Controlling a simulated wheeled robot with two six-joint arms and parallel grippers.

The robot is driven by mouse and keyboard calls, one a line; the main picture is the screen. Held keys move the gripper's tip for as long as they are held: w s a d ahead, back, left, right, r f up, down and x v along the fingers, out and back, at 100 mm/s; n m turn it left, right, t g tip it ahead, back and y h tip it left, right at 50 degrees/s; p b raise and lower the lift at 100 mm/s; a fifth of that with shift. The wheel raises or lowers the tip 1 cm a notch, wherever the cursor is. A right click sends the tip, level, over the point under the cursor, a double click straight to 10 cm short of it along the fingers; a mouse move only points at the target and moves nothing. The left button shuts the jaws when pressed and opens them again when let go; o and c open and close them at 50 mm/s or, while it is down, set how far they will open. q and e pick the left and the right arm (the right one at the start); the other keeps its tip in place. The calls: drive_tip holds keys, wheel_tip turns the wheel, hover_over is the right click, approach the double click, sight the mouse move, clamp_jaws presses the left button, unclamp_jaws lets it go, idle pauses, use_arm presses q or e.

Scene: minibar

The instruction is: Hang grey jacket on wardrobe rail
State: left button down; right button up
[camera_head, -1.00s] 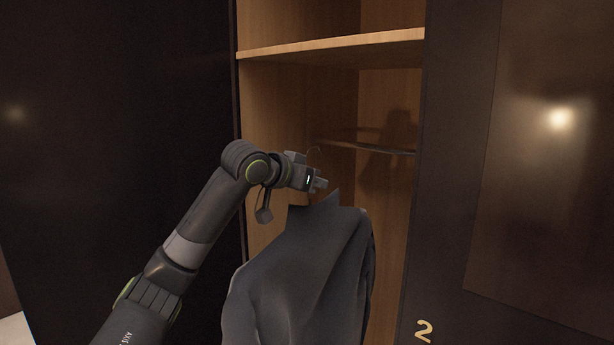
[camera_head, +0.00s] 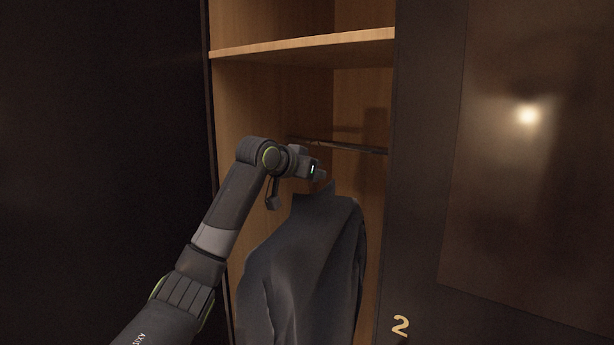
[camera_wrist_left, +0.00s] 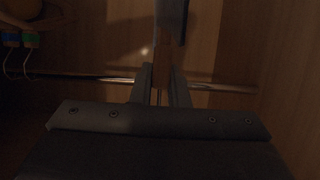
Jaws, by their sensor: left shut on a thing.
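The grey jacket (camera_head: 305,262) hangs below my left gripper (camera_head: 322,174) in the head view, at the wardrobe opening. The gripper is shut on the jacket's hanger, just above the collar. In the left wrist view a wooden piece, seemingly the hanger's neck (camera_wrist_left: 163,66), lies between the fingertips (camera_wrist_left: 161,88). The wardrobe rail (camera_head: 340,145) runs across the compartment, just above and behind the gripper in the head view. It also crosses the left wrist view (camera_wrist_left: 230,88) behind the fingers. The hanger's hook is not clear, so I cannot tell whether it touches the rail. My right gripper is out of view.
A wooden shelf (camera_head: 300,46) spans the wardrobe above the rail. The dark door panel marked 2 (camera_head: 420,230) bounds the opening on the right, and a dark panel (camera_head: 100,150) on the left. Other hangers (camera_wrist_left: 20,55) with coloured bands show at left in the left wrist view.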

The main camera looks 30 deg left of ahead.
use_arm(q)
drive_tip(key=shift+w+d+r, duration=0.1)
drive_tip(key=shift+w+d, duration=0.1)
drive_tip(key=shift+w, duration=1.45)
drive_tip(key=shift+w+d+r, duration=0.1)
drive_tip(key=shift+w+d, duration=0.15)
drive_tip(key=shift+w, duration=1.35)
drive_tip(key=shift+w+d, duration=0.2)
drive_tip(key=shift+w, duration=1.65)
drive_tip(key=shift+w+r, duration=0.1)
drive_tip(key=shift+w, duration=0.05)
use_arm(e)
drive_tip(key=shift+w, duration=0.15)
